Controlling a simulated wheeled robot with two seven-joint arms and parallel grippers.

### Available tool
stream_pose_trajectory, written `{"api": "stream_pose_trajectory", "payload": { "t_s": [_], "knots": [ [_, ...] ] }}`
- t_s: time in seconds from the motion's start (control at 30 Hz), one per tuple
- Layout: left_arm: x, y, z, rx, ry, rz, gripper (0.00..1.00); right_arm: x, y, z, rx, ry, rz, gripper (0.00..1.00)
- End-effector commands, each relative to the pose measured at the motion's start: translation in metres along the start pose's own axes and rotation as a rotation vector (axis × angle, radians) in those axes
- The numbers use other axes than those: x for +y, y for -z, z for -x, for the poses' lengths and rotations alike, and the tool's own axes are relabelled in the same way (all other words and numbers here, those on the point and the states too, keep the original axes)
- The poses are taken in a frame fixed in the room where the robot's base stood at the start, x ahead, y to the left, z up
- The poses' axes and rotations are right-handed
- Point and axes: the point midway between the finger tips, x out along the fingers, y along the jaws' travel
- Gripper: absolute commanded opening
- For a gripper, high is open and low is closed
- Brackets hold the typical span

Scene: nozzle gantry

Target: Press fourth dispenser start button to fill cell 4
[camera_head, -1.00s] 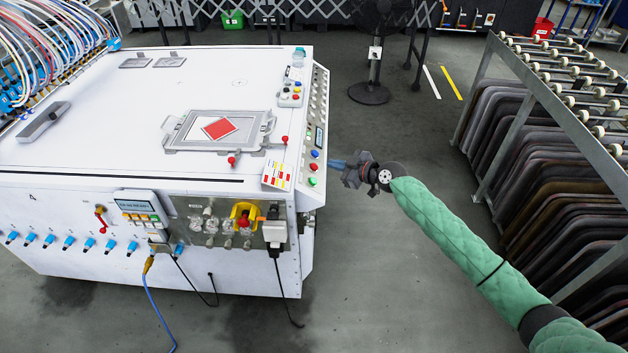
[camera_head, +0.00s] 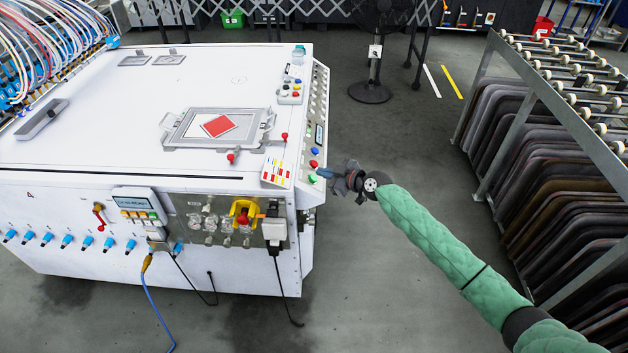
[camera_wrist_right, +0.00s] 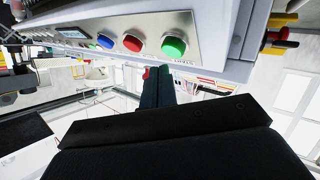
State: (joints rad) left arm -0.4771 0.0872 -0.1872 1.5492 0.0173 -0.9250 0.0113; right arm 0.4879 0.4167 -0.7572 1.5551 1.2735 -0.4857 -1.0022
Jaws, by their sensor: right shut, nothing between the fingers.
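In the wrist view the closed fingers (camera_wrist_right: 158,85) point towards the panel, just below the green button (camera_wrist_right: 174,45). The red button (camera_wrist_right: 133,41) and blue button (camera_wrist_right: 105,41) are left of it. I cannot tell whether the fingertips touch anything. My left gripper is not in view.
The white machine (camera_head: 80,120) fills the left, with a red square (camera_head: 218,126) in a grey frame on top. Its front holds a small display unit (camera_head: 136,205), blue fittings and cables. A rack (camera_head: 530,140) stands at right. The floor between (camera_head: 390,280) is clear.

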Motion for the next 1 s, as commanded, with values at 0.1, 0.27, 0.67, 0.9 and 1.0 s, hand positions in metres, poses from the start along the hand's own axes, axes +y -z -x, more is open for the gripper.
{"api": "stream_pose_trajectory", "payload": {
  "t_s": [0.1, 0.27, 0.67, 0.9, 1.0],
  "knots": [
    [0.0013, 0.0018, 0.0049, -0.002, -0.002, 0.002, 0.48, -0.0015, -0.0019, -0.0021, 0.000, 0.000, 0.000, 0.00],
    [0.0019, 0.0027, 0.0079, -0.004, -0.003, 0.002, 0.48, -0.0019, -0.0020, -0.0028, 0.000, 0.000, 0.001, 0.00],
    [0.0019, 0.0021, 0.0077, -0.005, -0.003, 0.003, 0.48, -0.0019, -0.0017, -0.0028, 0.000, 0.000, 0.001, 0.00],
    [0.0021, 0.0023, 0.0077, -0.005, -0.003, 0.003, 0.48, -0.0019, -0.0017, -0.0028, 0.000, 0.000, 0.001, 0.00],
    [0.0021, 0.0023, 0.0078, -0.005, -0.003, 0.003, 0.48, -0.0019, -0.0017, -0.0028, 0.000, 0.000, 0.001, 0.00]
  ]
}}
